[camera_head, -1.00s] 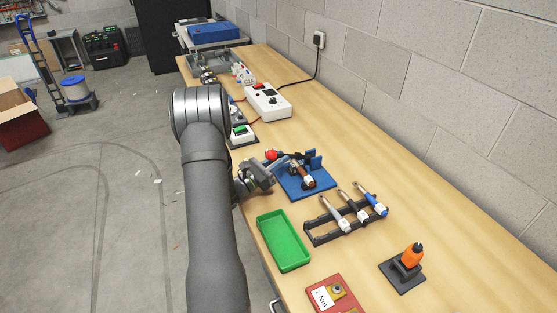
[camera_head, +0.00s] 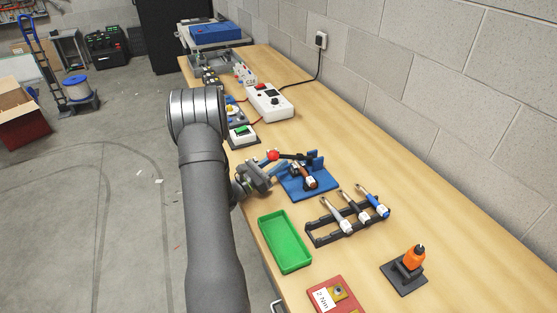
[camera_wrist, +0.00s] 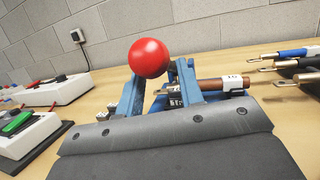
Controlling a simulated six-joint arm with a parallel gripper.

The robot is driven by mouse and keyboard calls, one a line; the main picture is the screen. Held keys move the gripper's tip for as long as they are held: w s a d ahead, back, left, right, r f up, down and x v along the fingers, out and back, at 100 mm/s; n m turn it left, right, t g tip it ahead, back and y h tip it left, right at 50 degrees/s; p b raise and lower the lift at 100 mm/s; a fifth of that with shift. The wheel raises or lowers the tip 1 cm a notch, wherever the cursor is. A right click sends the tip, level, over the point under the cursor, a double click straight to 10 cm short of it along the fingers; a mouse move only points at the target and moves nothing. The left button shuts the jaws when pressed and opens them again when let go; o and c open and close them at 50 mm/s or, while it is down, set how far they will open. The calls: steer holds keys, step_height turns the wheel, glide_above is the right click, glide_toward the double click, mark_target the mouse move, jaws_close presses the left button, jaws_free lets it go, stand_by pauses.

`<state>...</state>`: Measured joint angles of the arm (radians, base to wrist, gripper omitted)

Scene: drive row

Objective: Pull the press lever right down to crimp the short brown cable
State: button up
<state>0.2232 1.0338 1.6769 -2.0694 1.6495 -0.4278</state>
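The press (camera_head: 322,182) is a blue stand on the bench, with a black lever (camera_head: 292,155) ending in a red ball knob (camera_head: 273,155). The lever is raised. The short brown cable (camera_head: 311,183), with a white tag, lies in the press; it also shows in the wrist view (camera_wrist: 212,85). My gripper (camera_head: 279,168) is beside the press, its fingertips close under the knob. In the wrist view my gripper (camera_wrist: 157,85) has its two fingers apart, and the red knob (camera_wrist: 148,58) appears above the gap. I cannot tell whether a finger touches the knob or lever.
A green tray (camera_head: 285,243) lies in front of the press. A black rack (camera_head: 322,238) with several cables is to its right. An orange tool (camera_head: 413,258) stands farther right. A white box (camera_head: 270,102) and a green-button switch (camera_head: 242,132) are behind.

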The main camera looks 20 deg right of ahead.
steer(key=v, duration=1.6)
steer(key=shift+a+r, duration=0.1)
